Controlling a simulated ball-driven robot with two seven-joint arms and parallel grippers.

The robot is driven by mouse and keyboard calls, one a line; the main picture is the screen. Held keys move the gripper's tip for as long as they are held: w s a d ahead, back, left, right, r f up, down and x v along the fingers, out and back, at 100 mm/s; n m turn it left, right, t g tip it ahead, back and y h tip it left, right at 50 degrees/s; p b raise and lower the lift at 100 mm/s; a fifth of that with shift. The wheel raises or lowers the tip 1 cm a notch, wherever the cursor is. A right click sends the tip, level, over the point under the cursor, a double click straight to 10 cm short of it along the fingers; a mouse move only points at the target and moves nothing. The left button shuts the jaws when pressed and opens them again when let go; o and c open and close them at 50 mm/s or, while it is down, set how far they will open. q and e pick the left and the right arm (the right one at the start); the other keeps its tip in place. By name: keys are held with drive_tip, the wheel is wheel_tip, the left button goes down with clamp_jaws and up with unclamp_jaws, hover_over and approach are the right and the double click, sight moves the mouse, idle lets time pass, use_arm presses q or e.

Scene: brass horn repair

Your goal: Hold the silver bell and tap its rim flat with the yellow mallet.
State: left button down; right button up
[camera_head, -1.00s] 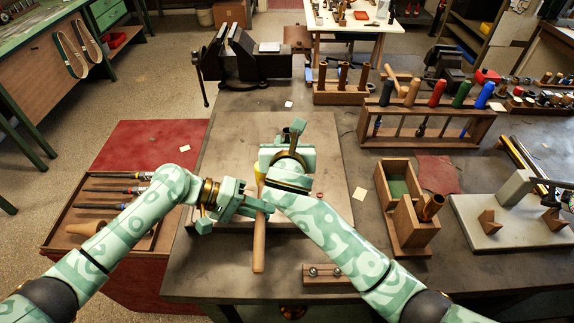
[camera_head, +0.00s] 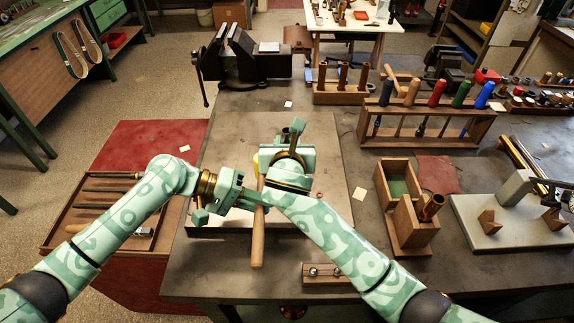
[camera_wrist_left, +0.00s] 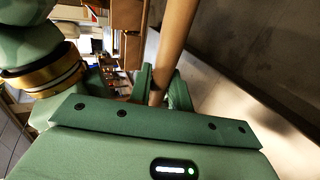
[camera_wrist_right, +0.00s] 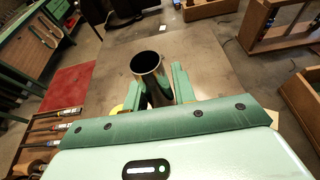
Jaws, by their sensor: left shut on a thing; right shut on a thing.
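The yellow mallet has a wooden handle (camera_head: 258,235), and only a sliver of its yellow head (camera_head: 260,168) shows beside my right wrist. My left gripper (camera_head: 254,203) is shut on the handle, which also runs between its fingers in the left wrist view (camera_wrist_left: 172,50). My right gripper (camera_wrist_right: 165,90) is shut on the silver bell (camera_wrist_right: 151,72), seen as a dark, shiny tube with its round opening up. In the head view my right wrist hides the bell. A bit of yellow (camera_wrist_right: 116,109) shows left of it in the right wrist view. Contact between mallet and bell cannot be seen.
A pale board (camera_head: 230,130) lies under both grippers. A tool tray (camera_head: 85,215) is at left, a vise (camera_head: 245,60) at the back. A wooden box (camera_head: 405,205) and a rack of coloured handles (camera_head: 430,125) stand at right. A small block with steel balls (camera_head: 325,280) is in front.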

use_arm(q)
drive_tip(key=shift+d, duration=0.1)
wheel_tip(320, 180, down, 3)
drive_tip(key=shift+f, duration=0.15)
drive_tip(key=shift+r, duration=1.6)
use_arm(e)
drive_tip(key=o, duration=1.1)
drive_tip(key=shift+c, duration=0.2)
drive_tip(key=shift+s, duration=0.1)
